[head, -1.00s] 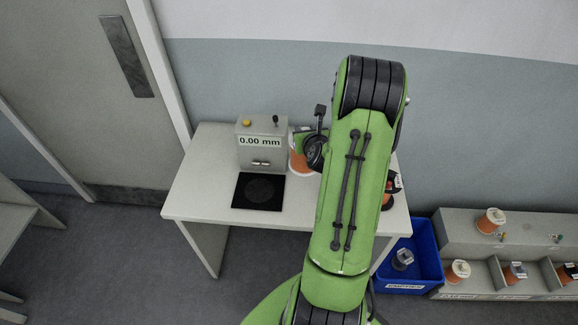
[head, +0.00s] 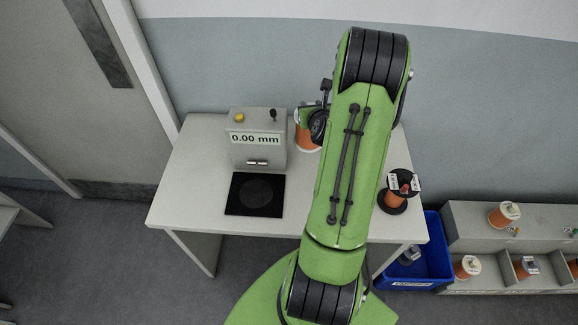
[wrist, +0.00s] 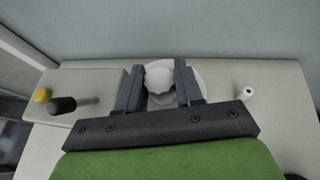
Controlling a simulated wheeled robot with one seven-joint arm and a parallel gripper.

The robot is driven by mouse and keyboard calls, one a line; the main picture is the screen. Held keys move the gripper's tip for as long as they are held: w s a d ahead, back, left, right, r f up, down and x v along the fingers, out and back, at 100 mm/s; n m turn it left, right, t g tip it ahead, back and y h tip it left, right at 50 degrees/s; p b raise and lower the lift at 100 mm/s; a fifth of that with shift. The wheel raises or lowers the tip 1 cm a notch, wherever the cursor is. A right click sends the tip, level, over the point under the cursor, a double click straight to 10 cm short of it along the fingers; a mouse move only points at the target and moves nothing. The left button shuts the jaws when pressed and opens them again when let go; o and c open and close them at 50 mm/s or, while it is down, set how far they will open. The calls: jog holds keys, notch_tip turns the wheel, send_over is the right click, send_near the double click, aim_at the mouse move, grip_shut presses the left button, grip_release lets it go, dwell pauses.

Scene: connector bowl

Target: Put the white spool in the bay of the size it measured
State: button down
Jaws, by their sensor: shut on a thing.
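The white spool (head: 307,136), wound with orange wire, is at the back of the table, right of the gauge, partly hidden by my arm. In the wrist view its round white top and knob (wrist: 160,79) sit between my two fingers. My gripper (wrist: 160,85) is shut on the spool's knob. The head view mostly hides my gripper behind the arm. I cannot tell whether the spool touches the table. The grey bay rack (head: 480,287) stands on the floor at right, its labels unreadable and some spools in its bays.
A grey gauge (head: 257,155) reads 0.00 mm, with a black pad (head: 240,205) before it. A black-flanged spool (head: 396,197) stands at the table's right edge. A blue bin (head: 433,262) stands between table and rack. The table's front middle looks clear.

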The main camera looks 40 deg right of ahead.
aim_at(309, 133)
notch_tip(309, 133, down, 10)
jog(key=b, duration=0.3)
jog(key=shift+w+d+f+b, duration=0.15)
jog(key=shift+f+b, duration=0.05)
jog(key=shift+b, duration=0.1)
jog(key=shift+r, duration=0.1)
jog(key=c, duration=1.1)
grip_release()
jog(key=shift+f, duration=0.25)
jog(key=shift+c, duration=0.2)
jog(key=o, duration=0.4)
jog(key=shift+r, duration=0.1)
